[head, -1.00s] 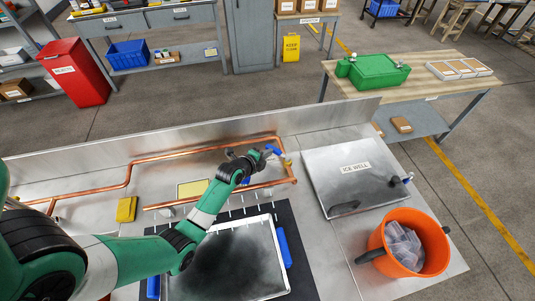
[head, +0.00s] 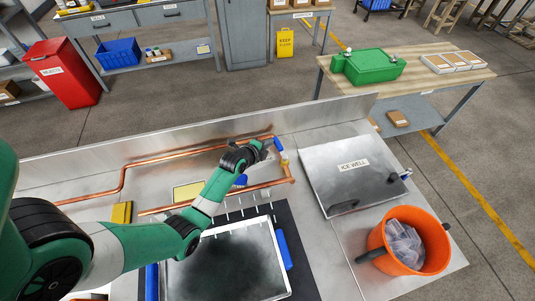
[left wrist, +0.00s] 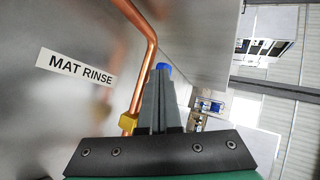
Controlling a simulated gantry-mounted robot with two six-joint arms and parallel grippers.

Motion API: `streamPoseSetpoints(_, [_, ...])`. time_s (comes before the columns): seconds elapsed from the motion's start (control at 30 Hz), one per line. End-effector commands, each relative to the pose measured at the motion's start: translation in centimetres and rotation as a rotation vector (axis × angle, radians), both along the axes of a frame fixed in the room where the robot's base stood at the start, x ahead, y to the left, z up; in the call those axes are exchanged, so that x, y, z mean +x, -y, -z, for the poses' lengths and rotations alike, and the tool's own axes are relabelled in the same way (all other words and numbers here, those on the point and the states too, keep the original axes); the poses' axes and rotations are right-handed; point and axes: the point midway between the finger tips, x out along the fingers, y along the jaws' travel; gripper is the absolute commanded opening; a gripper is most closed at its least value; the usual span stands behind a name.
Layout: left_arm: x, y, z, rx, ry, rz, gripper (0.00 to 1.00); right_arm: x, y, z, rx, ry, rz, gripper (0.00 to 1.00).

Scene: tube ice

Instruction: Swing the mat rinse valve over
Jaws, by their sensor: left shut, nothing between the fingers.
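The mat rinse valve is a brass body (head: 285,161) on the copper pipe with a blue lever handle (head: 278,144), which points up and slightly left toward the backsplash. My left gripper (head: 264,145) is shut and empty, its tips close to the handle's left side; whether they touch it I cannot tell. In the left wrist view, the closed fingers (left wrist: 160,100) reach up beside the copper pipe. A blue tip of the handle (left wrist: 162,67) shows at their ends, and a brass fitting (left wrist: 128,122) is to their left. The MAT RINSE label (left wrist: 74,66) is on the metal panel. My right gripper is not in view.
Copper pipes (head: 190,152) run along the counter. The ice well lid (head: 350,178) lies right of the valve. An orange bucket (head: 377,237) holds clear pieces at the lower right. A steel-edged tray on a dark mat (head: 305,270) lies below my left arm.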

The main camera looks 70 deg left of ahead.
Motion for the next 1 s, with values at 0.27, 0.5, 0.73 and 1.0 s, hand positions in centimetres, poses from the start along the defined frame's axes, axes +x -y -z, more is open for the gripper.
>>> streamPoseSetpoints(0.27, [1.2,-0.6,0.1,0.000,0.000,-0.001,0.00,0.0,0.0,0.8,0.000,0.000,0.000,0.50])
streamPoseSetpoints(0.5, [1.6,-0.6,0.1,-0.002,-0.001,-0.001,0.00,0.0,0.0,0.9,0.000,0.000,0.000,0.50])
streamPoseSetpoints(0.73, [1.6,-0.6,0.1,-0.002,-0.001,-0.001,0.00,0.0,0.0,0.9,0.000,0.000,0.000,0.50])
streamPoseSetpoints(1.0, [1.4,-0.5,0.1,-0.003,-0.003,0.003,0.00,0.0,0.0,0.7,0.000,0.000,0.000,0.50])
